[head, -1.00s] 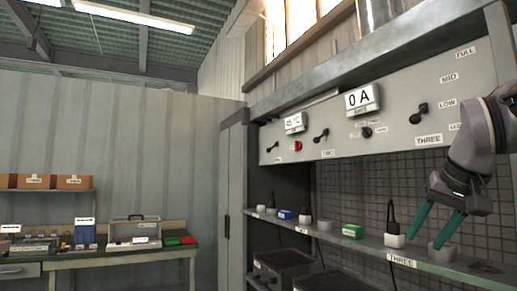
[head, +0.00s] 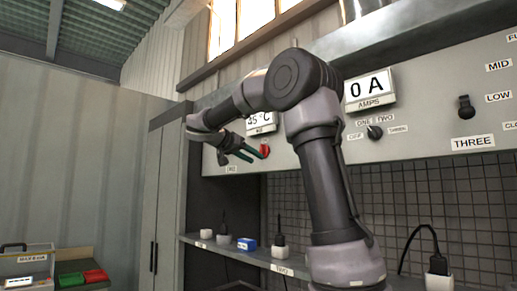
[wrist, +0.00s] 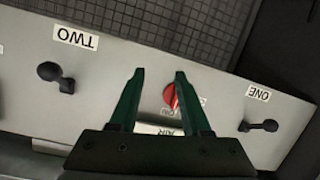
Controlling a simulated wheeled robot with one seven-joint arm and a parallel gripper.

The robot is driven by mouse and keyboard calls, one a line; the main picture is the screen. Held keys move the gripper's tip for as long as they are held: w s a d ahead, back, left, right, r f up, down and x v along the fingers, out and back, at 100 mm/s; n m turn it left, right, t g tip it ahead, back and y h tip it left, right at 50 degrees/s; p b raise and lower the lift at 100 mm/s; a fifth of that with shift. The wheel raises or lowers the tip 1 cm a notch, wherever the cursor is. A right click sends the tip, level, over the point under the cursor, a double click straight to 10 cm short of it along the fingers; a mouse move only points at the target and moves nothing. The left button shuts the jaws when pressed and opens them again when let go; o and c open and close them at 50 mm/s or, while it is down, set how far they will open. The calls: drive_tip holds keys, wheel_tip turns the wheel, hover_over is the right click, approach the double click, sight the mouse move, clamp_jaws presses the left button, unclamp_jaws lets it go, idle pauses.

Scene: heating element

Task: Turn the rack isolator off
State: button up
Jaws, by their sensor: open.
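The rack isolator looks to be the red rotary knob (head: 264,151) on the grey panel, below the 45 °C display. In the wrist view the red knob (wrist: 171,97) shows between my fingertips, nearer the right one. Its small labels are too blurred to read. My gripper (head: 240,156) has green fingers, open and empty, just left of the knob in the head view. The gripper also shows in the wrist view (wrist: 160,75). I cannot tell whether a finger touches the knob.
Black handles stand on the panel beside labels TWO (wrist: 75,37) and ONE (wrist: 259,93). Another handle (head: 466,107) is by THREE, and a small selector (head: 374,132) sits under the 0 A display (head: 369,89). A shelf (head: 270,259) below holds plugs and a blue block (head: 247,244).

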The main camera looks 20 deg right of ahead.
sight(263, 151)
drive_tip(key=w+a+r+m+h, duration=0.3)
drive_tip(key=w+a+r, duration=0.1)
drive_tip(key=w+r, duration=0.15)
drive_tip(key=x, duration=1.1)
drive_tip(key=shift+w+r+t, duration=0.25)
drive_tip(key=shift+r+t, duration=0.05)
drive_tip(key=shift+t, duration=0.1)
clamp_jaws()
